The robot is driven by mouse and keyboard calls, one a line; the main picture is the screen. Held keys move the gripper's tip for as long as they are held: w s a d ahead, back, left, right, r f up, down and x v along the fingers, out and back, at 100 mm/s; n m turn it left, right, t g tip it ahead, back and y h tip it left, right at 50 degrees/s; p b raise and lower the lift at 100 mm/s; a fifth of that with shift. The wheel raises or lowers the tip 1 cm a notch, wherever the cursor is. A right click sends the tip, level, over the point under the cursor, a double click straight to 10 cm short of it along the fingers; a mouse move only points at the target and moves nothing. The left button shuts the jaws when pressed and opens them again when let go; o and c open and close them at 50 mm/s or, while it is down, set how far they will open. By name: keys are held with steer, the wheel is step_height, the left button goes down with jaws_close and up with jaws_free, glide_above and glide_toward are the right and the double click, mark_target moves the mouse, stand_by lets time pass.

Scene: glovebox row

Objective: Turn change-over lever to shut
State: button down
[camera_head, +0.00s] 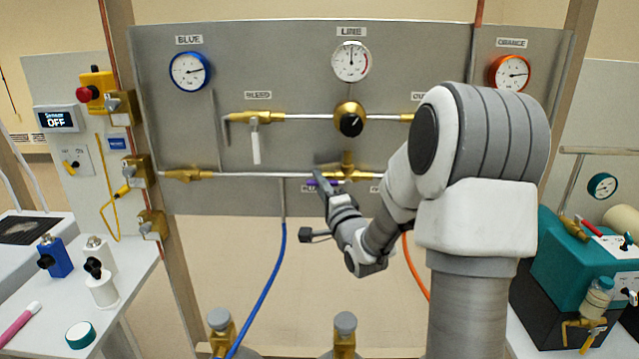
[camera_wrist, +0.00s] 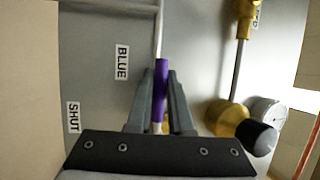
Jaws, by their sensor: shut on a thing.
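The change-over lever has a purple handle (camera_head: 318,183), which sits at the brass valve (camera_head: 347,168) low on the panel. The handle lies about level and points left, beside the BLUE label (camera_wrist: 122,62). The SHUT label (camera_wrist: 73,117) is in the wrist view, farther from the handle and lower in the picture than BLUE. My gripper (camera_wrist: 161,78) is shut on the purple handle (camera_wrist: 160,92), with one finger on each side of it. In the head view my gripper (camera_head: 325,182) covers part of the handle and labels.
Above the valve are a black-knobbed regulator (camera_head: 350,121), the LINE gauge (camera_head: 351,61) and the white-handled BLEED valve (camera_head: 255,140). A level pipe (camera_head: 240,174) runs left of the valve. A blue hose (camera_head: 268,280) hangs below. My arm hides the panel's right part.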

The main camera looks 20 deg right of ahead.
stand_by(0.4)
steer(key=n, duration=0.1)
steer(key=f+n+g+b, duration=0.1)
steer(key=shift+f+n+y, duration=0.25)
steer(key=shift+n+y, duration=0.05)
steer(key=shift+n, duration=0.1)
steer(key=s+d+f+n+g+h+b, duration=0.2)
steer(key=d+f+n+g, duration=0.3)
steer(key=n, duration=0.6)
steer(key=shift+s+d+n+g+h+b, duration=0.2)
steer(key=shift+d+n+g+h+b, duration=0.15)
steer(key=shift+h+b, duration=0.35)
steer(key=c, duration=0.8)
jaws_free()
steer(key=shift+c, duration=0.2)
